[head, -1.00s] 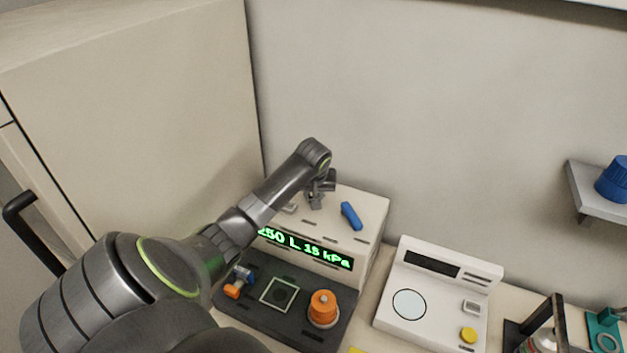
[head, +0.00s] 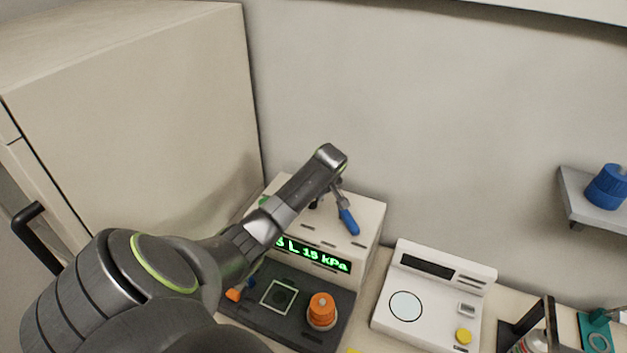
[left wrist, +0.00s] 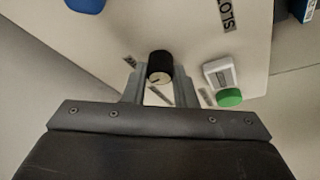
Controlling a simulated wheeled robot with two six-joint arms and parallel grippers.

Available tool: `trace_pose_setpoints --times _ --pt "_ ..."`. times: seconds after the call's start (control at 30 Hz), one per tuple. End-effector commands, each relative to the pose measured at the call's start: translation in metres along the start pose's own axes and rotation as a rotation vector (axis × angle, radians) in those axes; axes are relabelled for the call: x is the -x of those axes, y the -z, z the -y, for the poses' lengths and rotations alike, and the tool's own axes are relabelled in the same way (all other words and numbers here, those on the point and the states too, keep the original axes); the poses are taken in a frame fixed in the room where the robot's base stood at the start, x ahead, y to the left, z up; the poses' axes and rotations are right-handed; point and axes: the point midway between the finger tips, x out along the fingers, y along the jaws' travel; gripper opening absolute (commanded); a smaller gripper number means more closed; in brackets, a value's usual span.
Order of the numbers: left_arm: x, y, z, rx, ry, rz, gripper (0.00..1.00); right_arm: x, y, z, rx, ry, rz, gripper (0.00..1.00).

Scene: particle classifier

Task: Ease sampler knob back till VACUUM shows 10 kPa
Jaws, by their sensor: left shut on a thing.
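The sampler is a white box (head: 368,226) with a dark front deck (head: 262,313). Its display (head: 325,261) shows "L 15 kPa" in green; my left arm covers the left part of the readout. My left gripper (head: 327,197) is over the box top. In the left wrist view, its jaws (left wrist: 159,92) are shut on a black round knob (left wrist: 160,64), one finger on each side. In the head view the gripper and wrist largely hide the knob. My right gripper is not in view.
A blue handle (head: 348,222) lies close right of the gripper. A green button (left wrist: 229,97) is beside the knob. An orange knob (head: 322,310) stands on the deck. A white device (head: 436,300) is to the right, and a tall cabinet (head: 130,110) to the left.

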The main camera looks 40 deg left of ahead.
Motion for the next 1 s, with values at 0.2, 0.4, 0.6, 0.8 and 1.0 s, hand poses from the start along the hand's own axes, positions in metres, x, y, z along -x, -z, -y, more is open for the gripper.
trace_pose_setpoints --times 0.2,0.4,0.6,0.8,1.0 --pt "0.002 0.002 -0.001 0.004 -0.002 -0.006 0.02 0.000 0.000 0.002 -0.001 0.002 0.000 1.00" --pt "0.002 0.002 -0.001 0.003 -0.003 -0.005 0.31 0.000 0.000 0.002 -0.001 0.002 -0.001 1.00" --pt "0.001 0.001 -0.001 0.002 -0.001 -0.003 0.47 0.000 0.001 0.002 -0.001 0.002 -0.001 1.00" --pt "0.001 0.001 -0.001 0.002 0.000 -0.002 0.47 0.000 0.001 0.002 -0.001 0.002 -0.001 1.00" --pt "0.015 0.016 -0.009 -0.001 -0.004 -0.004 0.47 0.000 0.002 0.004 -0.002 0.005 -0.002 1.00"
